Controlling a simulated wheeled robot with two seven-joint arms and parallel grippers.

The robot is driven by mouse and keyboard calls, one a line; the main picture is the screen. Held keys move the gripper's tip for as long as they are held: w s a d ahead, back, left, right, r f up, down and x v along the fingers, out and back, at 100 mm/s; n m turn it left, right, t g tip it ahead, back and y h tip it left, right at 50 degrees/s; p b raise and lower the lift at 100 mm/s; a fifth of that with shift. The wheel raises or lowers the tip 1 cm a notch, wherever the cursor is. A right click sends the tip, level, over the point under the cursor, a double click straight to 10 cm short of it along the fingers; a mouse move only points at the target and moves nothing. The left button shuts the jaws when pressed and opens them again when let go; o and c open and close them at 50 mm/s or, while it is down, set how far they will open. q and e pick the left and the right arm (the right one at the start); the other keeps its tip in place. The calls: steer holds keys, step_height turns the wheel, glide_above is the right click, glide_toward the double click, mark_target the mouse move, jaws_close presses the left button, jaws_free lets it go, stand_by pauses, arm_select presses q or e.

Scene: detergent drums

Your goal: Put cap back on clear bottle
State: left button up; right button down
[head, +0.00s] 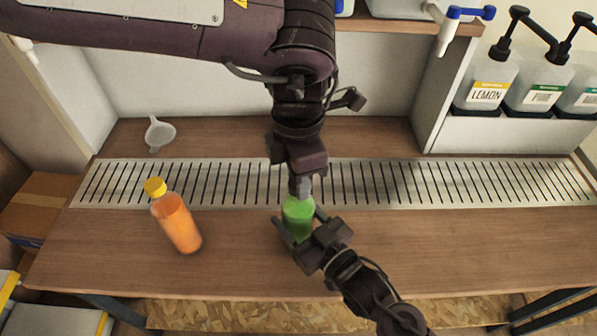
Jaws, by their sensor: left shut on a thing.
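A see-through bottle with green contents (298,217) stands on the wooden bench, just in front of the metal grate. My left gripper (302,188) reaches down from above and is shut at the bottle's top. What it holds there is hidden by its fingers, so I cannot see the cap or whether it is seated. My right gripper (304,228) comes from the lower right, with its fingers on either side of the bottle's body, seemingly closed on it.
An orange bottle with a yellow cap (176,221) stands to the left on the bench (450,250). A white funnel (159,133) lies behind the slotted grate (400,183). Pump bottles (487,85) stand on a raised ledge at right. The bench's right side is clear.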

arm_select(q)
steer(key=m, duration=2.2)
steer(key=o, duration=0.9)
steer(key=shift+r, duration=2.2)
